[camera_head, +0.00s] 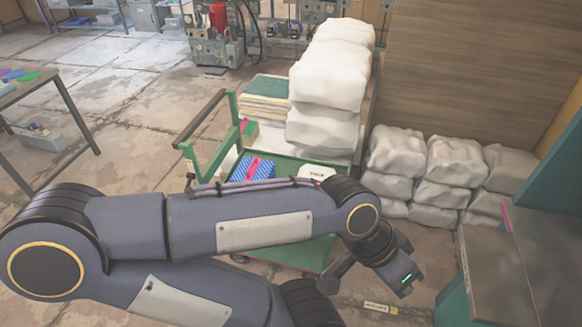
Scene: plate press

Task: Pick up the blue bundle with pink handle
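The blue bundle (240,172) with a pink handle (254,165) across its top lies on the green cart (285,160). My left arm passes in front of the cart and hides its near part, close below the bundle. My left gripper (375,264) is beyond the wrist, to the right of and nearer than the bundle, and apart from it. Its fingers are partly hidden, so I cannot tell whether it is open or shut. My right gripper is not clearly visible.
A white item (315,172) lies beside the bundle, and a green and pink item (248,130) lies behind it. White sacks (325,80) are stacked behind the cart; more sacks (450,165) stand at right. A table (535,255) is at lower right. Floor is open at left.

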